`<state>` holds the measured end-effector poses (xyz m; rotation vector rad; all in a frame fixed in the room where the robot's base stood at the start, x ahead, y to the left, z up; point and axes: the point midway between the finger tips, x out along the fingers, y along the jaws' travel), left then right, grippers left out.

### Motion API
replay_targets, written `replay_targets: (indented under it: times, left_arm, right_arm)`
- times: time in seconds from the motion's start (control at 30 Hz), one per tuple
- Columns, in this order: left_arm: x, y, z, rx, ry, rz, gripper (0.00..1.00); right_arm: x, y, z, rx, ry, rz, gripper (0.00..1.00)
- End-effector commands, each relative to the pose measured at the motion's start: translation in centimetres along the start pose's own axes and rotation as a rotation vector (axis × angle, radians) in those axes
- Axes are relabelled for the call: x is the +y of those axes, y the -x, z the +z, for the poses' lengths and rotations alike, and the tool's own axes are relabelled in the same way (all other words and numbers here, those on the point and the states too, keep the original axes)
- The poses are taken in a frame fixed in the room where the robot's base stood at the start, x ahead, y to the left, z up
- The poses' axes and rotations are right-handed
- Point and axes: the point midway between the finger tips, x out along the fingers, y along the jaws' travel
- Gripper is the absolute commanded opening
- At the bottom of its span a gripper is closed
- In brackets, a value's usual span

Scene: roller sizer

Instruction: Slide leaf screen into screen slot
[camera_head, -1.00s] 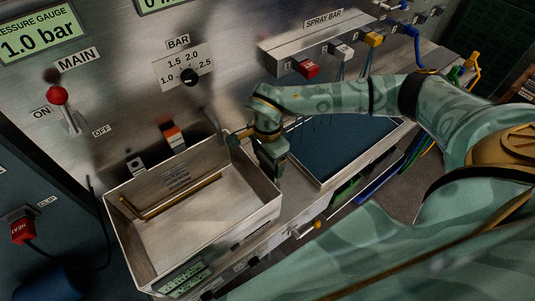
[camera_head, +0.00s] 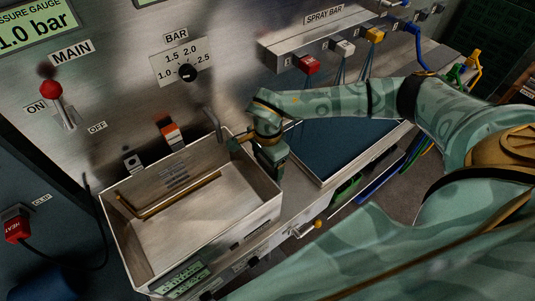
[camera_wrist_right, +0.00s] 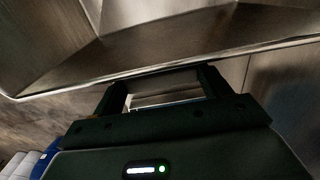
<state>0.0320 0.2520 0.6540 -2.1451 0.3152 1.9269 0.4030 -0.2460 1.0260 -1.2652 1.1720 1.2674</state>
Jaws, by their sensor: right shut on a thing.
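My right gripper (camera_head: 238,142) is at the back right corner of an open metal tray (camera_head: 243,229), beside its right wall. In the right wrist view the two fingers stand apart with a thin pale strip (camera_wrist_right: 163,98) between them, close to a metal rim (camera_wrist_right: 150,72). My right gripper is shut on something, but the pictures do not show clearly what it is. I cannot make out for certain the leaf screen or its slot. My left gripper is not in view.
A bent brass tube (camera_head: 170,198) lies in the tray. A grey hooked rod (camera_head: 213,124) rises behind it. A dark blue panel (camera_head: 335,145) lies to the right under my arm. The panel behind carries a red MAIN lever (camera_head: 50,90) and a BAR dial (camera_head: 187,72).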

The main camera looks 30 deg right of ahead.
Motion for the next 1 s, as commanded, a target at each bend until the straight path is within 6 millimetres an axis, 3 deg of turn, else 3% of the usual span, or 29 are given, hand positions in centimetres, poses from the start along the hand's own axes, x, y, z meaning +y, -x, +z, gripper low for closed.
replay_targets:
  times: [0.97,1.0]
  left_arm:
    - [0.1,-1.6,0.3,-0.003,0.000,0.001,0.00]
    - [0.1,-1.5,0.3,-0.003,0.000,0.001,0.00]
  right_arm:
    - [0.0,-2.5,0.0,0.000,0.000,0.001,0.52]
    - [0.0,-2.5,0.0,0.000,0.000,0.000,0.84]
